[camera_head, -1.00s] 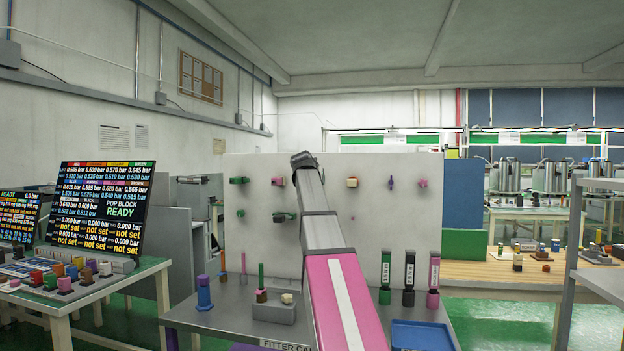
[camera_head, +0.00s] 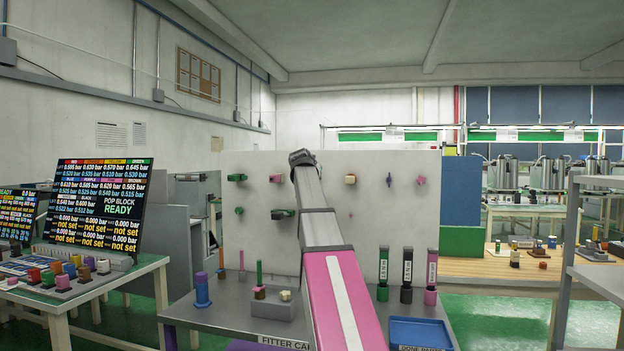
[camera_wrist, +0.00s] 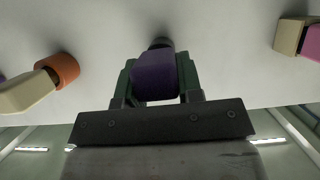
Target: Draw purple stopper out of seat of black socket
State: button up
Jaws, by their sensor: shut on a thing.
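The purple stopper (camera_wrist: 155,78) is between the fingers of my gripper (camera_wrist: 158,72) in the wrist view, in front of the white board. My gripper is shut on it, one dark green finger on each side. A dark round piece, seemingly the black socket (camera_wrist: 160,43), shows just beyond the stopper at the board. The stopper hides most of it, so I cannot tell how deep the stopper sits. In the head view my arm covers the stopper and socket.
The white board (camera_head: 360,225) carries several other fittings. In the wrist view, an orange socket (camera_wrist: 64,68) with a cream stopper (camera_wrist: 25,95) is at left, and a tan socket (camera_wrist: 290,36) with a pink stopper (camera_wrist: 312,43) at right. A blue tray (camera_head: 420,332) lies below.

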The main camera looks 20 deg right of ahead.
jog(key=shift+s, duration=0.1)
jog(key=shift+s+a, duration=0.85)
jog(key=shift+s, duration=0.3)
jog(key=shift+s+a, duration=0.8)
jog(key=shift+s, duration=0.35)
